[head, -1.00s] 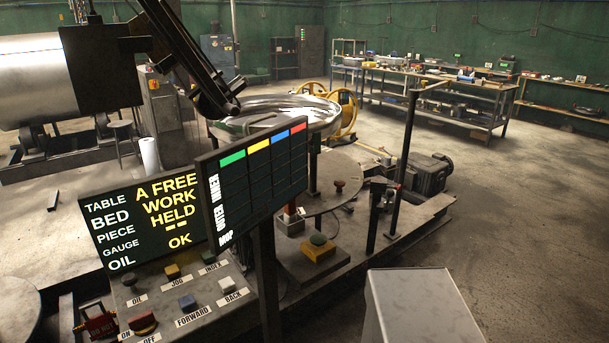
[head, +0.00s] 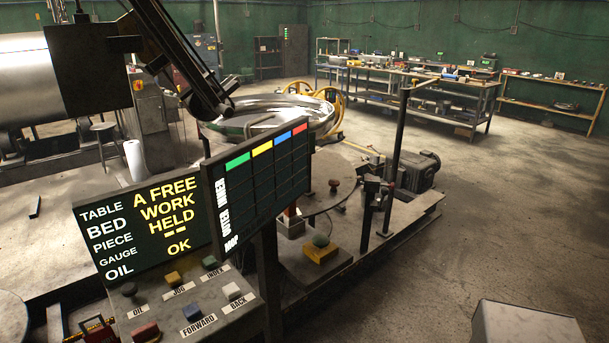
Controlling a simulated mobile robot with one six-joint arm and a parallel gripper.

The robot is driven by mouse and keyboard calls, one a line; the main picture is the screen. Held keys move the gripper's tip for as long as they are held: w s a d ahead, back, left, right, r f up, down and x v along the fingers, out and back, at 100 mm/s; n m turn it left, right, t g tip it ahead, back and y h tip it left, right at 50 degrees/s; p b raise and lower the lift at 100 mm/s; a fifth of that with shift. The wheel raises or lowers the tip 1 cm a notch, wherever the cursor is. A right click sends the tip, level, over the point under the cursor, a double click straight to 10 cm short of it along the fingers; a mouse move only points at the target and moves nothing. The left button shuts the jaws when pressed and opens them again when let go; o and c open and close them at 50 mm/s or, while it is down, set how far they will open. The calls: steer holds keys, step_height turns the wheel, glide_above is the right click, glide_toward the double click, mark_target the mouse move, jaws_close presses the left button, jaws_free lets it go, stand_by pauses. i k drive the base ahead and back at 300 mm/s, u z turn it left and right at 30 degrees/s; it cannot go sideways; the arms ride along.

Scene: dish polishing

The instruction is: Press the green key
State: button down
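A small green key (head: 210,262) is on the sloped control panel (head: 238,311) at the lower left, at the back of the panel beside the INDEX label. A yellow key (head: 174,278) with the JOG label is to its left, and a white key (head: 232,290) with the BACK label is in front of it. A second green button, a round dark one (head: 321,241), is on a yellow box further right on the machine base. I see no gripper in this view, and nothing is seen touching the green key.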

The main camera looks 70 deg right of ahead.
mark_target(208, 261)
steer(key=z, duration=0.85)
steer(key=k, duration=1)
steer(key=i, duration=0.7)
steer(key=z, duration=0.05)
